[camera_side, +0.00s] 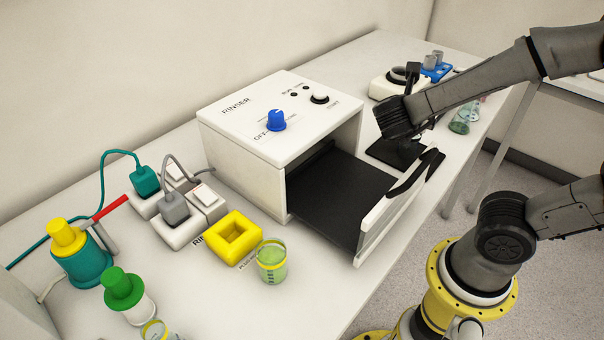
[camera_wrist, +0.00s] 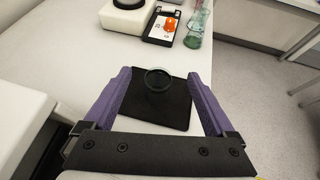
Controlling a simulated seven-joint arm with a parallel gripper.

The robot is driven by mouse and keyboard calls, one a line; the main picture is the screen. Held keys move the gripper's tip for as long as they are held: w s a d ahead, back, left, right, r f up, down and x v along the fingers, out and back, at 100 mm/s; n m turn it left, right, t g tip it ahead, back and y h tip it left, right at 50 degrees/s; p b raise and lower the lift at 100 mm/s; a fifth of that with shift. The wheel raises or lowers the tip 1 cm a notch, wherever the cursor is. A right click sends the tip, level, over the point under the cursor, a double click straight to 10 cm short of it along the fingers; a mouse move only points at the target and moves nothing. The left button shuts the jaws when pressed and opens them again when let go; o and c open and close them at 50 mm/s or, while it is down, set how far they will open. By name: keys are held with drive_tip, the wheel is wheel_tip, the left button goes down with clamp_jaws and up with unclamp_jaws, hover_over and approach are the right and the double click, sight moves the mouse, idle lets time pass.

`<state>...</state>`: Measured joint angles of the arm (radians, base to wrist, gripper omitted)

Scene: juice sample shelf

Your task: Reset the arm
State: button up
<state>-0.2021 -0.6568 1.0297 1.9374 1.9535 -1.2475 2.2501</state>
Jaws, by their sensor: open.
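My gripper (camera_wrist: 159,77) shows in the wrist view with its two purple fingers spread wide. No object is held between them. Below and between the fingers is a black plate (camera_wrist: 178,112) with a clear round vessel or lens (camera_wrist: 158,80) over it. I cannot tell whether the round thing rests on the plate. In the side view my arm reaches in from the upper right, its dark wrist end above the bench beyond the rinser (camera_side: 250,115). The fingers cannot be made out clearly there. The black plate (camera_side: 388,153) is partly visible below the wrist.
The rinser's drawer (camera_side: 335,195) stands open toward the arm. A white device with a black ring (camera_side: 392,84) and flasks (camera_side: 462,118) stand at the far end. A yellow block (camera_side: 233,238), a greenish beaker (camera_side: 272,262), bottles and plugged sockets occupy the near bench.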

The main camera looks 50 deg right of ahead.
drive_tip(key=d+f, duration=0.1)
drive_tip(key=f, duration=0.1)
drive_tip(key=d+f, duration=0.3)
drive_tip(key=f, duration=0.2)
drive_tip(key=shift+w+d, duration=0.3)
drive_tip(key=shift+w, duration=0.05)
wheel_tip(320, 180, up, 11)
drive_tip(key=d+r, duration=0.2)
drive_tip(key=d, duration=1)
drive_tip(key=w+a+r+n+t+y, duration=0.1)
drive_tip(key=w+a+n+t+y, duration=0.3)
drive_tip(key=w+n+t, duration=0.3)
drive_tip(key=shift+w+a+n+t+y, duration=0.15)
drive_tip(key=shift+w+n+t+y, duration=0.25)
drive_tip(key=shift+w+n+y, duration=0.45)
